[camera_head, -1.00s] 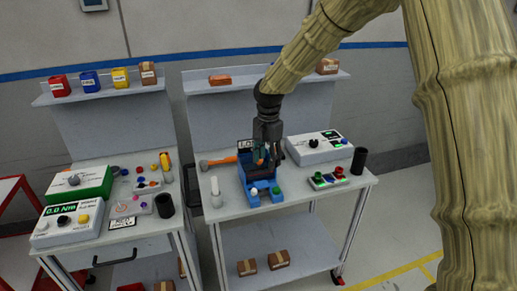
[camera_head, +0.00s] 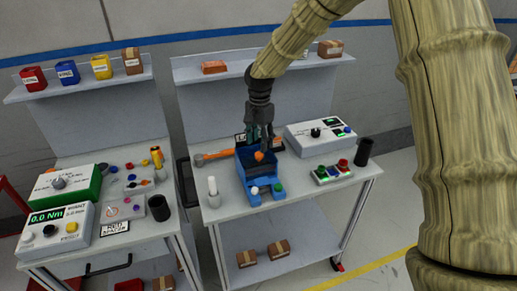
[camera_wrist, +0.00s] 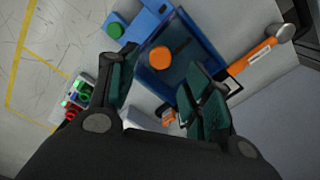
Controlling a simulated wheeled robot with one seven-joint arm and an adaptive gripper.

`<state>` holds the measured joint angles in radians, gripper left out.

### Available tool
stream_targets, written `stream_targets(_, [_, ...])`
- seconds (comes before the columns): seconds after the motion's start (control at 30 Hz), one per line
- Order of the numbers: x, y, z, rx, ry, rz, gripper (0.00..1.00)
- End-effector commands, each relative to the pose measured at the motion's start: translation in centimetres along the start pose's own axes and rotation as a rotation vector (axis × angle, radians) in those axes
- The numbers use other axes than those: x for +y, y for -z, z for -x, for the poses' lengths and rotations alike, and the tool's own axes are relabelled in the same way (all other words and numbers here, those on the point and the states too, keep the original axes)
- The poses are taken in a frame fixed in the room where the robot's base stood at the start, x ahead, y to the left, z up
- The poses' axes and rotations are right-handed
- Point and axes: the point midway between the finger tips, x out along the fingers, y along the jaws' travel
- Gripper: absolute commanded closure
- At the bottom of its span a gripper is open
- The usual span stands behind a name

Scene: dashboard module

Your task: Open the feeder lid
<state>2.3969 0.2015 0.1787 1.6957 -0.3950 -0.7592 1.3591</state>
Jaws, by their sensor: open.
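The feeder is a blue box (camera_head: 262,178) near the middle of the right bench, with two front troughs holding a white and a green round piece. An orange knob (camera_head: 259,155) shows at its upper part. In the wrist view the knob (camera_wrist: 160,57) stands on a dark blue panel (camera_wrist: 186,62), apparently the lid, inside the brighter blue rim; how far it is raised I cannot tell. My gripper (camera_head: 260,138) is open just above and behind the knob. In the wrist view its dark green fingers (camera_wrist: 162,92) are spread and empty, with the knob beyond them.
An orange-handled hammer (camera_head: 216,155) lies left of the feeder, and a white bottle (camera_head: 213,191) stands at front left. A button box (camera_head: 332,172), a white control unit (camera_head: 320,136) and a black cylinder (camera_head: 364,151) are to the right. A shelf runs behind.

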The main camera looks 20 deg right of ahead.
Motion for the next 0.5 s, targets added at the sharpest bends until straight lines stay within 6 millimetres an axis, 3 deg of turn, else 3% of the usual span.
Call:
stream_targets(0.2, [0.0,-0.1,-2.8,0.0,-0.001,0.002,0.5])
stream_targets(0.5, [-0.2,-0.2,-4.9,0.001,0.001,0.004,0.5])
